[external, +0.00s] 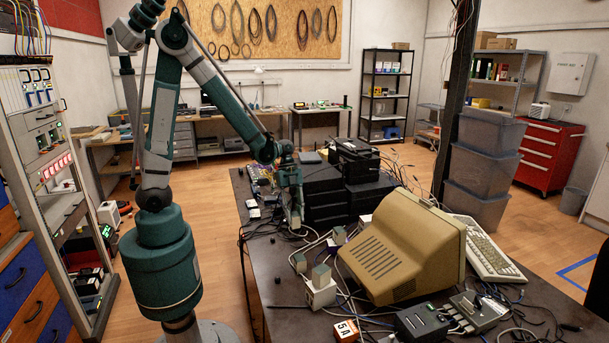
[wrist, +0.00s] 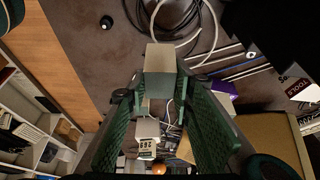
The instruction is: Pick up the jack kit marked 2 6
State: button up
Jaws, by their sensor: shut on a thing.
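A whitish box (wrist: 147,129) with a small label of dark characters shows lower between the fingers.
A beige monitor (external: 400,250) and keyboard (external: 487,248) stand to the gripper's right. Dark stacked equipment (external: 327,200) is close behind. Loose cables (wrist: 205,30) lie around.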

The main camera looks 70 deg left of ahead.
jog(key=shift+r, duration=1.15)
